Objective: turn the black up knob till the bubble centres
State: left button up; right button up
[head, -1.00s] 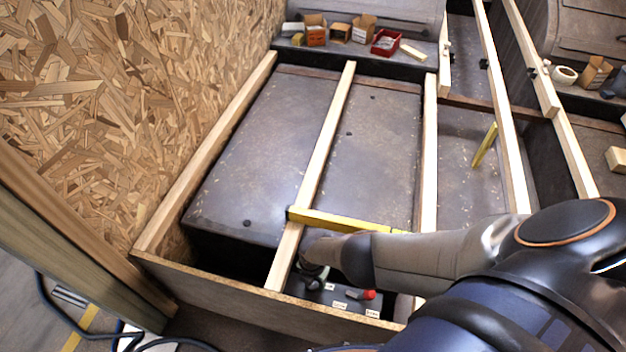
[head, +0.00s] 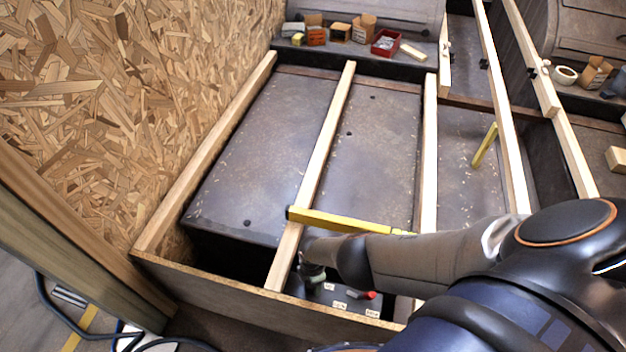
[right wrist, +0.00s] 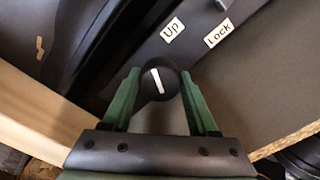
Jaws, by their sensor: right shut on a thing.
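The black up knob (right wrist: 159,80) has a white pointer line and sits between the fingers of my right gripper (right wrist: 160,92) in the right wrist view. The gripper is shut on it. A label reading "Up" (right wrist: 172,29) and one reading "Lock" (right wrist: 218,33) are on the dark panel beyond. In the head view my right gripper (head: 312,275) is low beside the joist, and the knob cannot be made out there. A yellow level (head: 345,221) lies across the joists. Its bubble is too small to see. My left gripper is not in view.
A red knob or handle (head: 369,295) is near white labels to the right of my gripper. A chipboard wall (head: 120,90) stands left. Boxes (head: 362,27) and a red bin (head: 387,42) sit at the back.

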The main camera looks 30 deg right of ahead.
jog(key=shift+m, duration=0.5)
jog(key=o, duration=1.4)
jog(key=shift+c, duration=0.2)
